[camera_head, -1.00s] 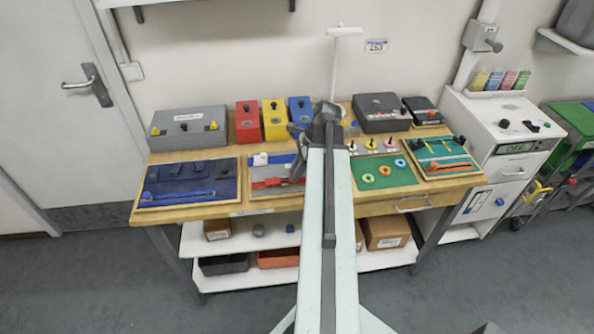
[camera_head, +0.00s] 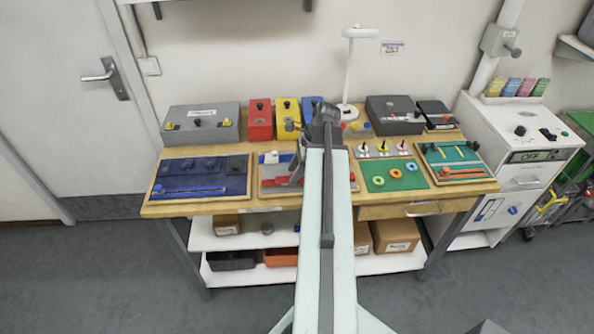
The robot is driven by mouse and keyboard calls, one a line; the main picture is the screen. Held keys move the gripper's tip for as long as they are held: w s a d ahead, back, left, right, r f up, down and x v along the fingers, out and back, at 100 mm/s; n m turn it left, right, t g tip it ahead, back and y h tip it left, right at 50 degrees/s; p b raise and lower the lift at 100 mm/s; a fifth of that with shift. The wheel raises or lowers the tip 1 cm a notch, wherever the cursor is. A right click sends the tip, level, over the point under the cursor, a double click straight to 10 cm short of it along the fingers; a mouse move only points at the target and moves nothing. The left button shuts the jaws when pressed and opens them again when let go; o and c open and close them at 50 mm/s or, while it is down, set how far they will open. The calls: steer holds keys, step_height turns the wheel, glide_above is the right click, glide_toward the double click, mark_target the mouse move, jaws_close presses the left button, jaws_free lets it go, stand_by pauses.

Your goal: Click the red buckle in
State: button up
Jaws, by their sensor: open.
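A board (camera_head: 263,172) on the wooden bench bears a red strap with the red buckle (camera_head: 279,186); a small white piece (camera_head: 271,157) stands near its back left. The buckle is small here, and I cannot tell whether its halves are joined. My arm hides the middle of the board, and some red shows again on the arm's right side. My gripper (camera_head: 297,172) is open, points down over the board and is just right of the buckle's visible part. Its fingertips are partly hidden, and I cannot tell whether they touch anything.
A dark blue strap board (camera_head: 205,196) lies left, a green board with rings (camera_head: 404,179) and another strap board (camera_head: 478,171) right. Grey, red, yellow, blue and black boxes stand behind, with a white lamp (camera_head: 348,75). A white cabinet (camera_head: 497,150) stands right of the bench.

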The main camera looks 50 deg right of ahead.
steer(key=p+v, duration=0.7)
steer(key=shift+r, duration=0.4)
steer(key=shift+s+d, duration=0.1)
